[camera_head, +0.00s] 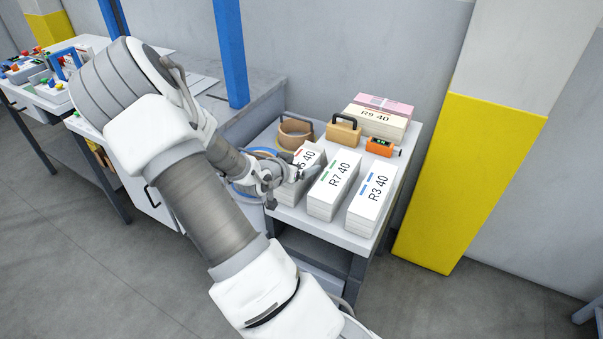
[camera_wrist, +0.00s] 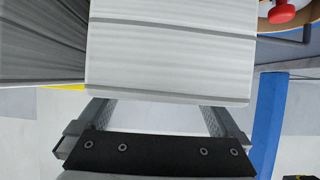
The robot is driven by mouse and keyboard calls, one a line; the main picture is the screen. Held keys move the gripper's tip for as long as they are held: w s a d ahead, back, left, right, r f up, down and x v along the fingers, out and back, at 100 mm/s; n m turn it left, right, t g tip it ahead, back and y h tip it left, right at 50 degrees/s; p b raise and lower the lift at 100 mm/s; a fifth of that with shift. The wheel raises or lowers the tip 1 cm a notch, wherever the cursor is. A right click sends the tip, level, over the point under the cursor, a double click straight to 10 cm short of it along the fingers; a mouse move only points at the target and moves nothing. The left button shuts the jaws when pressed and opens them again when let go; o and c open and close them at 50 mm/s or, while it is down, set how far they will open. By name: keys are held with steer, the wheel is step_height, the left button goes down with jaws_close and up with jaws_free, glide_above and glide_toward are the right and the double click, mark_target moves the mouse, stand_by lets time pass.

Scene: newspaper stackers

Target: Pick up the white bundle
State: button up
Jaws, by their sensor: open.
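Three white paper bundles stand in a row on the small table in the head view. The left one (camera_head: 313,155) has a red mark and a label partly covered by my gripper, reading "5 40" in the visible part. The middle one (camera_head: 334,184) has a green mark and "R7 40"; the right one (camera_head: 372,200) has blue marks and "R3 40". My gripper (camera_head: 297,173) is open at the near side of the left bundle. In the wrist view a white bundle's banded, layered face (camera_wrist: 170,55) lies just beyond the spread fingers (camera_wrist: 158,112). Contact cannot be told.
Behind the row are a tape roll (camera_head: 296,132), a tan block with a dark handle (camera_head: 344,131), an orange device (camera_head: 380,147) and a stack labelled "R9 40" (camera_head: 376,122) with pink on top. A blue post (camera_head: 230,55) and yellow-based pillar (camera_head: 455,180) flank the table.

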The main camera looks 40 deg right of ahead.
steer(key=shift+w+d+f, duration=0.15)
steer(key=shift+d+f, duration=0.1)
steer(key=shift+d, duration=0.3)
jaws_close()
steer(key=shift+r, duration=0.2)
